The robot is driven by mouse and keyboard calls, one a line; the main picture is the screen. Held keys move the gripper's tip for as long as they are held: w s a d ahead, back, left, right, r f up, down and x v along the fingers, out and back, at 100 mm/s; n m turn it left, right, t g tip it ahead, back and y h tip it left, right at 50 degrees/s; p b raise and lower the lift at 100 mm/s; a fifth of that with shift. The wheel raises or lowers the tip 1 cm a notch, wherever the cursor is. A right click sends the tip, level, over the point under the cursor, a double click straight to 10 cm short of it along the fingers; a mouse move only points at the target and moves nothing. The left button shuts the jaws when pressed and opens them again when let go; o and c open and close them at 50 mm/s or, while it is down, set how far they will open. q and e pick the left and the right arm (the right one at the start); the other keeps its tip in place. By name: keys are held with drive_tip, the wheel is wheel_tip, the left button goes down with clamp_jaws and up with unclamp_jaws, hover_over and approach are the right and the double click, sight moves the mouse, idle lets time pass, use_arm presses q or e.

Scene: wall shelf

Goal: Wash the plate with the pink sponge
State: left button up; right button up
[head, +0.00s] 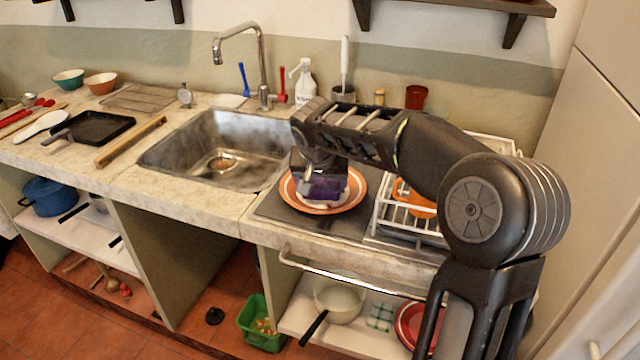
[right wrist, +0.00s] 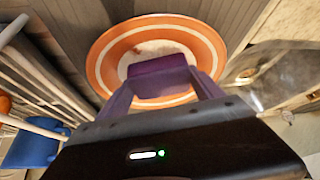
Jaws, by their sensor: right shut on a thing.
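An orange plate with white rings (head: 357,190) lies on the drainboard right of the sink. It also shows in the right wrist view (right wrist: 108,62), with a brownish smear on its far part. My right gripper (head: 322,182) points down over the plate. It is shut on the sponge, a block that looks purple here (right wrist: 158,65), held between its fingertips. The sponge is over the plate's middle; whether it touches the plate I cannot tell. The gripper hides part of the plate. My left gripper is not in view.
The steel sink (head: 205,150) with its faucet (head: 262,70) is left of the plate. A white dish rack (head: 385,212) stands close on the right. A spray bottle (head: 305,82) and brushes stand behind. A black tray (head: 95,127) lies on the far left counter.

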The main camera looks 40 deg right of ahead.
drive_tip(key=shift+s+d, duration=0.2)
drive_tip(key=shift+d, duration=0.1)
drive_tip(key=shift+d+f, duration=0.1)
drive_tip(key=shift+d, duration=0.1)
idle(0.4)
drive_tip(key=shift+w+d, duration=0.1)
idle(0.3)
drive_tip(key=shift+w+d, duration=0.1)
drive_tip(key=shift+w, duration=0.1)
drive_tip(key=shift+w+b, duration=0.25)
drive_tip(key=shift+b, duration=0.1)
drive_tip(key=shift+w+a, duration=0.15)
drive_tip(key=shift+a, duration=0.2)
idle(0.4)
drive_tip(key=shift+a+b, duration=0.25)
drive_tip(key=shift+b, duration=0.15)
